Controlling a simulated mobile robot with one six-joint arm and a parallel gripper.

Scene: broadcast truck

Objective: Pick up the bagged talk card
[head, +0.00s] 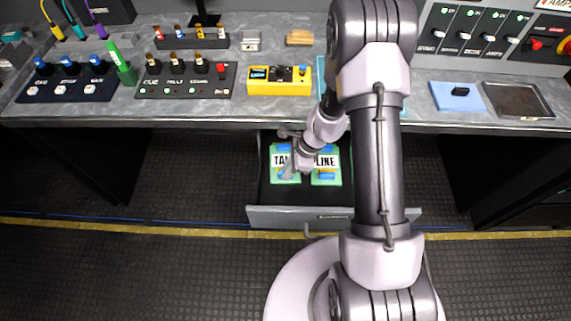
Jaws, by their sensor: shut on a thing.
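The talk card (279,160) is green with a white label reading "TAL", the rest hidden by my arm. It is in the left part of the open drawer (265,213), under the desk's front edge. My gripper (287,173) is down at the talk card and shut on it. My wrist covers its right side. I cannot tell whether the card is lifted off the drawer floor, and its bag is too small to make out. A similar green card labelled "LINE" (331,161) lies right beside it, partly hidden by my arm.
The desk edge (180,124) runs behind the drawer. On the desk stand a yellow box (279,88), a switch panel (186,82), a blue pad (457,96) and a dark tray (517,100). The floor left of the drawer is clear.

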